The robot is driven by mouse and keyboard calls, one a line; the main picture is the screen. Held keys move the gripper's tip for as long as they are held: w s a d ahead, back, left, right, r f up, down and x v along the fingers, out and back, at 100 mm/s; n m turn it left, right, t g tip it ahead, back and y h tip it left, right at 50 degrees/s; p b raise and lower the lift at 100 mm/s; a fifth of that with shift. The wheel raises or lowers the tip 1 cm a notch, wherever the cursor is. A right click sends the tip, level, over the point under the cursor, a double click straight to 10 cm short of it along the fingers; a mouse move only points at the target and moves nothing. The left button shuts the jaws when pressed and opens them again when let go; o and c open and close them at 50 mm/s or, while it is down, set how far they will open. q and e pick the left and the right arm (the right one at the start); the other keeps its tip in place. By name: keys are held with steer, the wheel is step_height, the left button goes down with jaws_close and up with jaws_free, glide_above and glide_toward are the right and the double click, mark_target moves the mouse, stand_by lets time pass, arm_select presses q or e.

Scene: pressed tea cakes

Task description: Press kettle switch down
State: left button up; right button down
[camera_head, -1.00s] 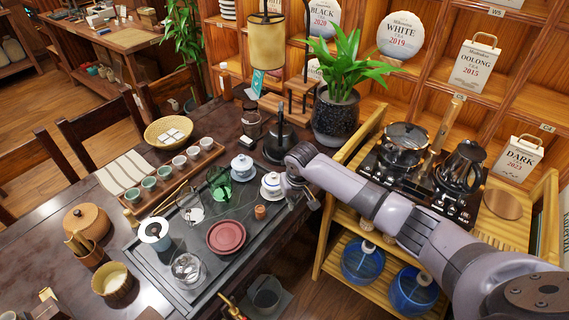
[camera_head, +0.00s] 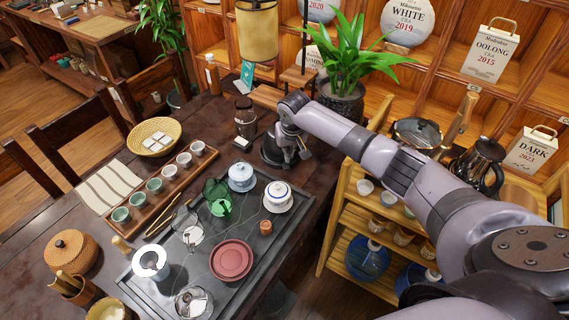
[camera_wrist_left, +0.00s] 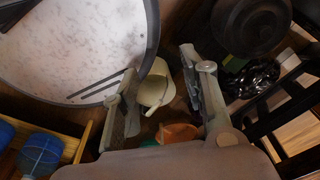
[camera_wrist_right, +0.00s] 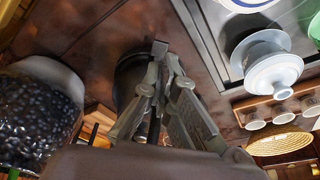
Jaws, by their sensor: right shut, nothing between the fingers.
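The dark glass kettle (camera_head: 482,165) stands on the wooden trolley at the right in the head view, partly behind my right arm. Its switch cannot be made out. My right gripper (camera_head: 291,156) is shut and empty. It is over the dark table, at a round black base (camera_head: 270,153), well to the left of the kettle. In the right wrist view its fingers (camera_wrist_right: 166,66) are together in front of that dark round shape; contact cannot be told. My left gripper (camera_wrist_left: 163,82) shows only in its wrist view, open, with a cream cup (camera_wrist_left: 157,86) beyond the fingers.
A potted plant (camera_head: 345,105) stands behind my right arm.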

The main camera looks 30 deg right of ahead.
mark_target(287, 168)
steer(key=b+x, duration=0.7)
steer(key=b, duration=0.3)
steer(key=shift+w+f, duration=0.1)
steer(key=shift+f, duration=0.05)
arm_select(q)
step_height(287, 168, down, 10)
steer(key=s, duration=0.1)
steer(key=shift+w, duration=0.1)
